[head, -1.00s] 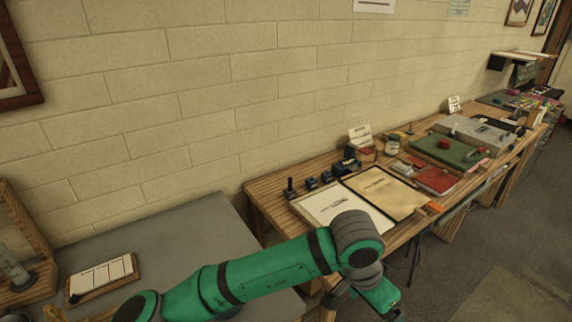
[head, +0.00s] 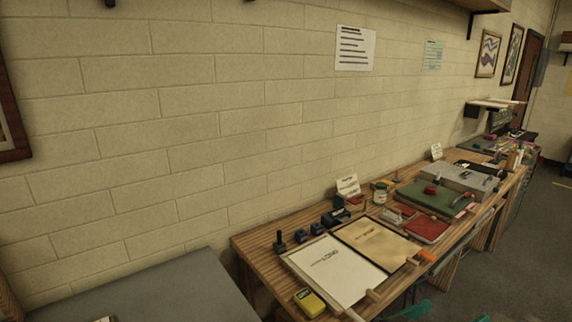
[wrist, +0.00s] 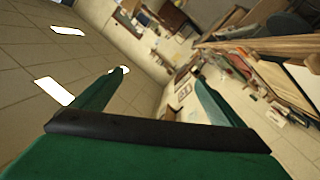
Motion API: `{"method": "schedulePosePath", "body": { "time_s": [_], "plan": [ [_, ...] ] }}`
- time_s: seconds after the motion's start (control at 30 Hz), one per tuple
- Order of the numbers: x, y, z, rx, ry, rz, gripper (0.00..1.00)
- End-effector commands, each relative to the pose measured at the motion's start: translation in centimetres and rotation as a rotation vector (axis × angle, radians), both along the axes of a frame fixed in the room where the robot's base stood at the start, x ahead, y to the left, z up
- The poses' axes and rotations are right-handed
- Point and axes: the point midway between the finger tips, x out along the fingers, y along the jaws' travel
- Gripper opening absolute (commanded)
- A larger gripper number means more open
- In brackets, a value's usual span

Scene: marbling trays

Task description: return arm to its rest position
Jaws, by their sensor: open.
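My gripper (wrist: 160,85) shows in the wrist view with its two green fingers spread apart and nothing between them. The wrist view is tilted, with floor or ceiling tiles and bright panels on the left and the room's wall and benches on the right. In the head view only small green parts of my arm show at the bottom edge, right of the middle. The gripper's fingers cannot be made out there.
A wooden bench (head: 262,245) runs along the block wall. A grey table (head: 165,290) stands at lower left.

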Motion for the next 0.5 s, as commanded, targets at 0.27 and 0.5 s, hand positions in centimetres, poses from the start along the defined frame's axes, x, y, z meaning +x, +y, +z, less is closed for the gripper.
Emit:
{"method": "schedulePosePath", "body": {
  "time_s": [0.27,0.5],
  "plan": [
    [1.6,3.5,-2.1,-0.199,0.041,0.231,0.93],
    [1.7,7.8,-6.5,-0.278,0.077,0.454,0.93]
  ]
}}
